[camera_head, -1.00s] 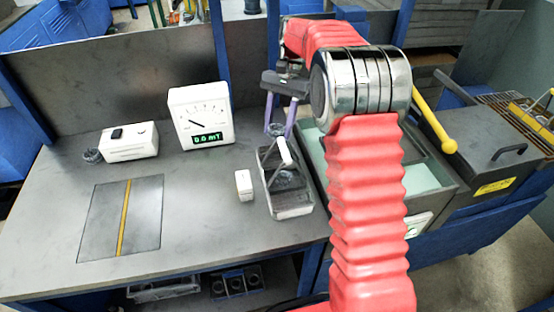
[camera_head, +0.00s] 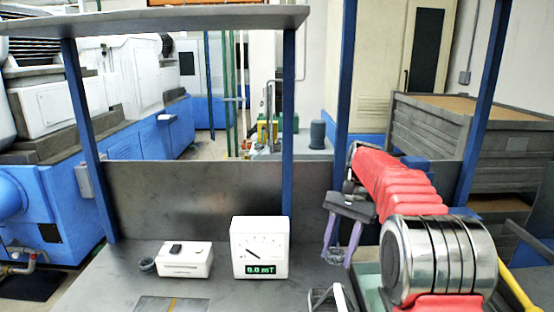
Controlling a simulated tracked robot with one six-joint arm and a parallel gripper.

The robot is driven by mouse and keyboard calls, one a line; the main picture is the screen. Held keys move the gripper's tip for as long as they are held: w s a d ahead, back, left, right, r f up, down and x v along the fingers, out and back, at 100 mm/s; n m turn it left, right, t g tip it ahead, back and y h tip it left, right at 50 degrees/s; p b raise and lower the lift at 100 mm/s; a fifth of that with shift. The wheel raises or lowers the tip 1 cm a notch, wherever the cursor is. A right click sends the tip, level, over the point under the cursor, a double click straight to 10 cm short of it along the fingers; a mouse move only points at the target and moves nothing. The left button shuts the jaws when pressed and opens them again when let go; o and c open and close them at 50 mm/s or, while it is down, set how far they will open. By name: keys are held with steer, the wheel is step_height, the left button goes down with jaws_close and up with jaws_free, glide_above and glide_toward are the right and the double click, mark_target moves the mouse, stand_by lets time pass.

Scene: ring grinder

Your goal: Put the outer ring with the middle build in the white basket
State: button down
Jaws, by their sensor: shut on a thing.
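My gripper (camera_head: 337,257), with two purple fingers, hangs over the right part of the bench. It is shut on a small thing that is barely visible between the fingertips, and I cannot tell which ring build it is. The basket (camera_head: 342,299), with a pale handle, is cut off by the bottom edge, just below my gripper. Its inside is hidden. A dark grey ring (camera_head: 147,264) lies on the bench at the left, beside a white box.
The white box (camera_head: 185,260) and a white meter (camera_head: 260,248) reading 0.0 mT stand on the bench (camera_head: 120,280). Blue posts (camera_head: 288,120) and a grey back panel (camera_head: 200,195) rise behind. A yellow lever (camera_head: 517,286) is at the lower right.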

mark_target(342, 258)
steer(key=shift+w+d+f+n+h, duration=0.15)
steer(key=shift+d+n+h, duration=0.1)
steer(key=shift+n, duration=0.35)
steer(key=shift+w+d+f+n+h, duration=0.15)
steer(key=shift+d+n, duration=0.1)
steer(key=shift+n, duration=0.35)
step_height(342, 258, down, 9)
steer(key=w+a+n+g+h, duration=0.1)
steer(key=n+h, duration=0.1)
steer(key=n, duration=0.3)
steer(key=shift+a, duration=0.2)
steer(key=shift+r, duration=0.2)
step_height(342, 258, up, 10)
steer(key=s+n+t, duration=0.1)
steer(key=shift+s+a+r+n+t, duration=0.15)
steer(key=shift+s+r+n+t, duration=0.1)
steer(key=shift+n+t, duration=0.05)
steer(key=shift+f, duration=0.1)
